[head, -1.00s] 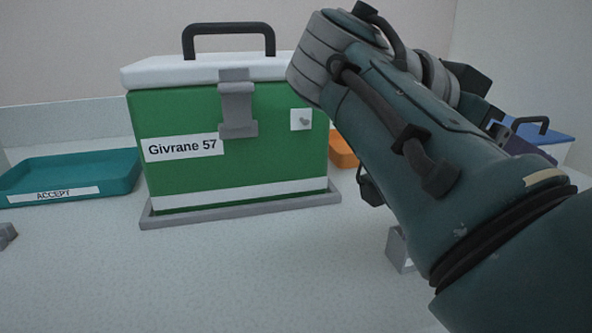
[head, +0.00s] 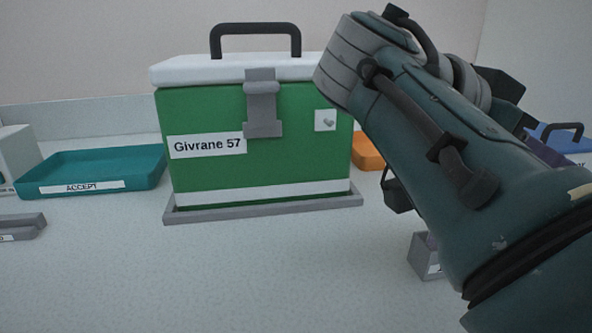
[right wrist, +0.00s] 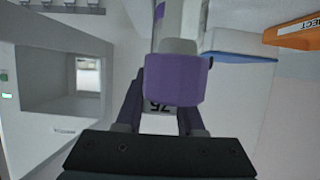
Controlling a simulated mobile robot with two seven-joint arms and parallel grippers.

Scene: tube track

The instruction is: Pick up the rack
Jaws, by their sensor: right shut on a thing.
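My right arm fills the right side of the head view, and its gripper is hidden or too unclear there. In the right wrist view my right gripper (right wrist: 160,112) is shut on a purple-ended thing (right wrist: 178,80) with a grey and pale part above it. A small white label, partly hidden and upside down, shows between the fingers. I cannot tell if this thing is the rack or part of it. No other rack can be made out for sure. My left gripper is not in view.
A green cooler (head: 262,150) marked "Givrane 57" stands on a grey base. A teal ACCEPT tray (head: 92,170) is left of it. A low grey piece (head: 20,230) lies at the left edge. A small grey block (head: 424,258) is under my arm. The front middle counter is clear.

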